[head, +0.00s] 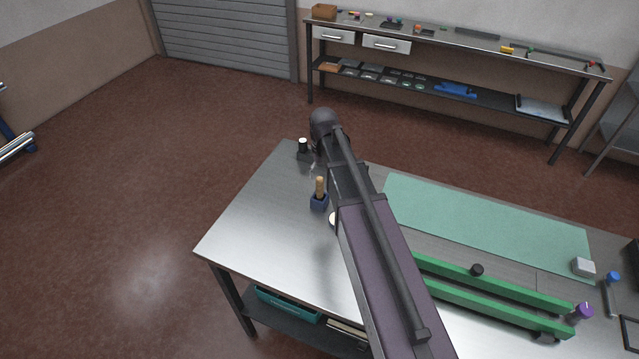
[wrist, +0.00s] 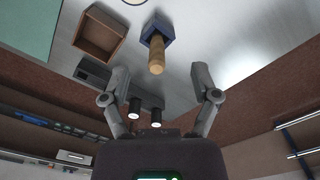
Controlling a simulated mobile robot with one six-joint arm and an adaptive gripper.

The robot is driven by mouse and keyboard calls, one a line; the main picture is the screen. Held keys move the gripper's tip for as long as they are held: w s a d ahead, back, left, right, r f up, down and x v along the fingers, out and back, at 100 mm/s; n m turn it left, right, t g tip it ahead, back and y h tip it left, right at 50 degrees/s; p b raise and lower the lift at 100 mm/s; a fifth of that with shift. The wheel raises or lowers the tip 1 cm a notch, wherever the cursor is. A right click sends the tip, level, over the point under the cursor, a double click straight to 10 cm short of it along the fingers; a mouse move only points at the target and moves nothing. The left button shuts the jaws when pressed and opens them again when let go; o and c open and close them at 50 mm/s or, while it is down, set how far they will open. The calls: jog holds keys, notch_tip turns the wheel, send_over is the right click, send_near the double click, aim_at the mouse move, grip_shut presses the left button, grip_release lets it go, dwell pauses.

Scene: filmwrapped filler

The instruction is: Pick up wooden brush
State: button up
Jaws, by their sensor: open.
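The wooden brush shows as a light-brown handle (head: 320,186) standing upright in a small dark-blue holder (head: 318,203) on the metal workbench, just left of my arm in the head view. In the wrist view the handle (wrist: 156,56) points toward my gripper out of the blue holder (wrist: 158,27). The brush's lower end is hidden in the holder. My gripper (wrist: 160,72) is open and empty, its fingers spread left and right of the handle's end. I cannot tell how far the handle is from the fingers in depth.
Black cylinders with white tops (wrist: 134,104) stand close by the left finger, near a grey block (wrist: 93,72). A brown open box (wrist: 100,34) lies left of the holder. A green mat (head: 490,220) and green rails (head: 490,285) lie to the right. The bench's left part (head: 250,225) is clear.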

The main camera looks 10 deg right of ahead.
notch_tip(320, 180, up, 2)
jog(key=p, duration=0.1)
send_over(320, 186)
jog(key=shift+w+r+n, duration=0.1)
jog(key=shift+w+n, duration=0.2)
jog(key=shift+w, duration=0.05)
notch_tip(320, 186, down, 9)
jog(key=b, duration=0.8)
jog(key=shift+r, duration=0.15)
jog(key=shift+b, duration=0.3)
jog(key=f+b, duration=0.3)
jog(key=shift+w+d+f, duration=0.15)
jog(key=shift+w+f, duration=0.1)
jog(key=shift+w, duration=0.1)
jog(key=shift+f+b, duration=0.85)
jog(key=shift+b, duration=0.2)
